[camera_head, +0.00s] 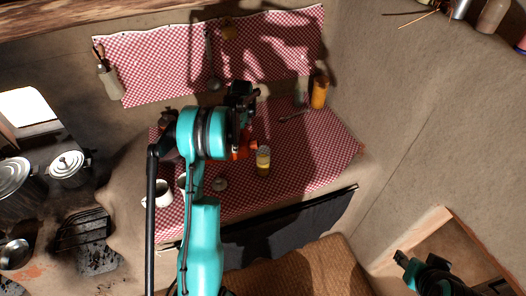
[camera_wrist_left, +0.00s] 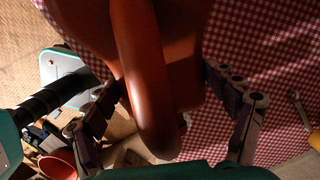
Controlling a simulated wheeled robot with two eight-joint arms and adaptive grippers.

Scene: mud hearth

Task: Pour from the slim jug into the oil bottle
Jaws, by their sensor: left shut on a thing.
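The slim jug, reddish-brown with a thick curved handle, fills the upper middle of the left wrist view (camera_wrist_left: 145,80). My left gripper (camera_wrist_left: 165,115) has a finger on either side of it and is shut on it. In the head view only a small orange-red part of the jug (camera_head: 246,151) shows beside my left gripper (camera_head: 243,120); the arm hides the rest. A small glass bottle with yellow contents (camera_head: 263,161), apparently the oil bottle, stands upright on the checked cloth just right of the jug. My right gripper (camera_head: 404,260) is at the lower right, away from the counter; its fingers are unclear.
The red-checked cloth (camera_head: 310,165) covers the counter. An orange container (camera_head: 320,93) stands at the back right near a spoon-like utensil (camera_head: 291,117). A white mug (camera_head: 160,194) and a small lid-like thing (camera_head: 220,184) are at the front left. The cloth's right side is mostly clear.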

